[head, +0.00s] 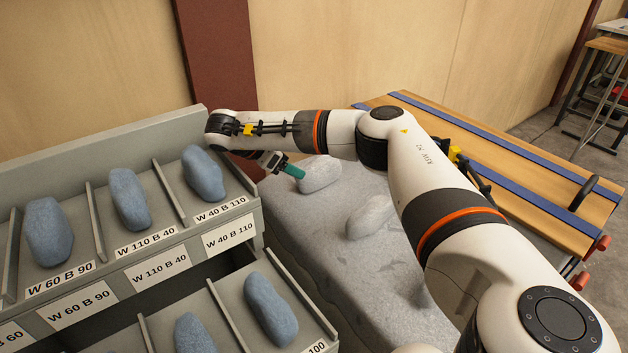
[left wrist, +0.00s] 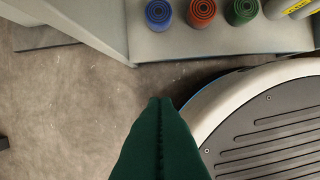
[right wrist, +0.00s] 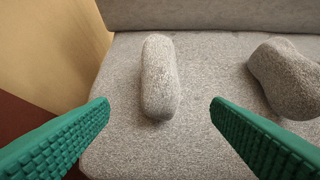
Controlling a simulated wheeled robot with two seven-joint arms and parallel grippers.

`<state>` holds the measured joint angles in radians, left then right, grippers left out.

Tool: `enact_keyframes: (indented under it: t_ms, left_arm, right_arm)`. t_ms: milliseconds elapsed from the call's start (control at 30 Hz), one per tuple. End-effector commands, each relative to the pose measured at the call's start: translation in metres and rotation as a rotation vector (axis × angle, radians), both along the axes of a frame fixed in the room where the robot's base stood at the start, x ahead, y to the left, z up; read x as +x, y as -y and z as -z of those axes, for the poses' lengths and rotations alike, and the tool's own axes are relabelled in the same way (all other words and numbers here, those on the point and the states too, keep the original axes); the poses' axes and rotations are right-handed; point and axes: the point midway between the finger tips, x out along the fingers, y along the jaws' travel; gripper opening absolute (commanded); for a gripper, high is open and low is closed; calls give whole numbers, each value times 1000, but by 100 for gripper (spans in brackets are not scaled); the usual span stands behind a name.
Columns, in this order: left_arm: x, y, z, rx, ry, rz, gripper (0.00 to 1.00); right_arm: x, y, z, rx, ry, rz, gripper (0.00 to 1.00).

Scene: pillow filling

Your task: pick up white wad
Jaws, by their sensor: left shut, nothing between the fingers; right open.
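A white wad (head: 320,173) lies on the far end of the grey padded surface (head: 310,225) in the head view. In the right wrist view the wad (right wrist: 160,77) stands lengthwise ahead of the fingers, lined up with the gap. A second white wad (head: 370,217) lies nearer; it also shows at the right in the right wrist view (right wrist: 285,80). My right gripper (head: 293,171) is open and empty beside the far wad, its fingers (right wrist: 160,106) spread wider than the wad. My left gripper (left wrist: 160,100) is shut and empty over the floor, outside the head view.
A grey compartment rack (head: 233,150) with several blue wads (head: 128,198) stands left of the padded surface. A wooden table (head: 500,150) with blue strips is behind my right arm. Coloured round items (left wrist: 201,12) sit on a shelf in the left wrist view.

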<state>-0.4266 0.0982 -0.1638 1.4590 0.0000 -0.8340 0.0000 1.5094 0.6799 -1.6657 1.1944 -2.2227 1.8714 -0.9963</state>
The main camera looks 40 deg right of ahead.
Motion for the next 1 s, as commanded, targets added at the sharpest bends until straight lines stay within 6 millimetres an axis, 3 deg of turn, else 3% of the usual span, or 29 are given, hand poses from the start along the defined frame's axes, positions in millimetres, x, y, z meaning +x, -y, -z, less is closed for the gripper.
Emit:
enact_keyframes:
  t_ms: [200, 467, 700, 1000]
  left_arm:
    - [8, 1, -11, -1, 9, -2, 0]
    - [12, 2, -19, -1, 12, -2, 0]
    - [20, 3, -33, -2, 24, -4, 0]
    - [23, 3, -41, -3, 26, -5, 0]
  right_arm:
    - [-4, 29, 29, 0, -5, 4, 72]
    - [-4, 45, 44, -1, -2, 1, 72]
    - [-7, 71, 67, -1, -3, 4, 72]
    - [-7, 82, 77, 0, -3, 0, 72]
